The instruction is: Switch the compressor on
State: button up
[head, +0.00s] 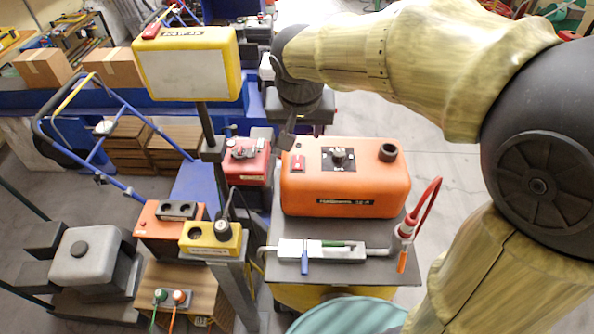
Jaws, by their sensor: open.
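An orange machine (345,193), which appears to be the compressor, stands on a dark-topped cart. On its top are a small red switch (298,163) at the left, a black rotary knob (339,157) on a dark plate in the middle, and a black round cap (388,152) at the right. The switch position is too small to tell. My gripper (287,140) hangs from the arm above the machine's back left corner, just behind the red switch. It is open and nothing shows in it. Whether it touches the machine cannot be told.
A yellow-framed panel (187,63) on a post stands left of my arm. A yellow control box (211,238) and red machine (244,163) are nearby. Floor (450,165) shows at right.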

aim_at(298, 161)
jog(key=shift+a+r, duration=0.35)
jog(key=shift+a, duration=0.05)
jog(key=x, duration=1.7)
jog(key=shift+w+f, duration=0.2)
